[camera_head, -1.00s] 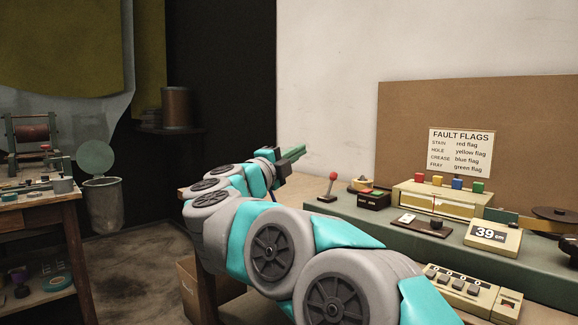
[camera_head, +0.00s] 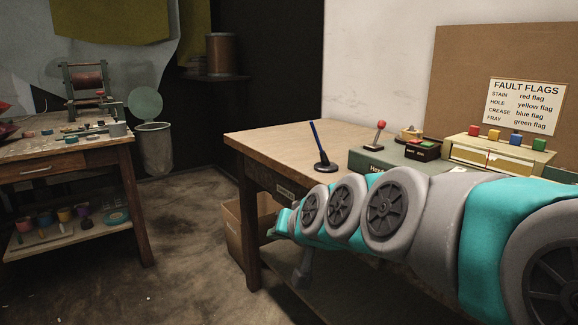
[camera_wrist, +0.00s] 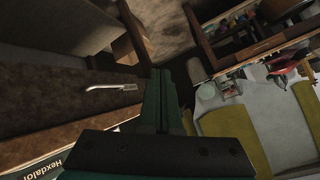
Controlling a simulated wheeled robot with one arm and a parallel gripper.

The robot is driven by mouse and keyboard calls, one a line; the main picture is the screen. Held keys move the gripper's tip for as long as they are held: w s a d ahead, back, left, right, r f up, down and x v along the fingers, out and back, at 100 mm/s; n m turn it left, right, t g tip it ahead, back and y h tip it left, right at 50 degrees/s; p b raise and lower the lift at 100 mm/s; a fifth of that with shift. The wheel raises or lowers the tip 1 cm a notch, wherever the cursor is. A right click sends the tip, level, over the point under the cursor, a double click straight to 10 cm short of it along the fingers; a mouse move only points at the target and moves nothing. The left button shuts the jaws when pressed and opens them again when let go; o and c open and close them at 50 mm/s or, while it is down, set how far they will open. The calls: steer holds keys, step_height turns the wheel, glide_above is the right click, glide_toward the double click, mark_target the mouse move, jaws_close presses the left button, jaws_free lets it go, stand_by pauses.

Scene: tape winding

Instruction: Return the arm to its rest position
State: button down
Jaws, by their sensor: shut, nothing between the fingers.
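My arm runs from the right edge of the head view toward the middle, low along the front of the workbench (camera_head: 275,137). Its far end is beside the bench's front edge, and my gripper's fingers are hidden there. In the wrist view my gripper (camera_wrist: 161,88) shows as two dark green fingers, shut together with nothing between them. They point away over a dim area of floor and furniture, and I see no contact.
On the bench stand a blue pen in a black holder (camera_head: 320,150), a red-knobbed lever (camera_head: 378,133) and a flag box (camera_head: 498,152). A cardboard box (camera_head: 243,235) is under it. A second table (camera_head: 70,160) and a bin (camera_head: 155,148) stand left, with open floor between.

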steer(key=s+d+f+g+h, duration=0.1)
steer(key=s+d+f+g, duration=0.2)
steer(key=s, duration=0.7)
steer(key=s+d+f+g+h, duration=0.2)
steer(key=s+d+f+g, duration=0.2)
steer(key=s+d+f, duration=0.4)
steer(key=s+d+f+g+h, duration=0.2)
steer(key=s+d+f+g, duration=0.2)
steer(key=s, duration=1)
step_height(320, 180, down, 3)
steer(key=shift+d+r+n, duration=0.15)
steer(key=shift+d+n, duration=0.15)
steer(key=shift+d, duration=0.85)
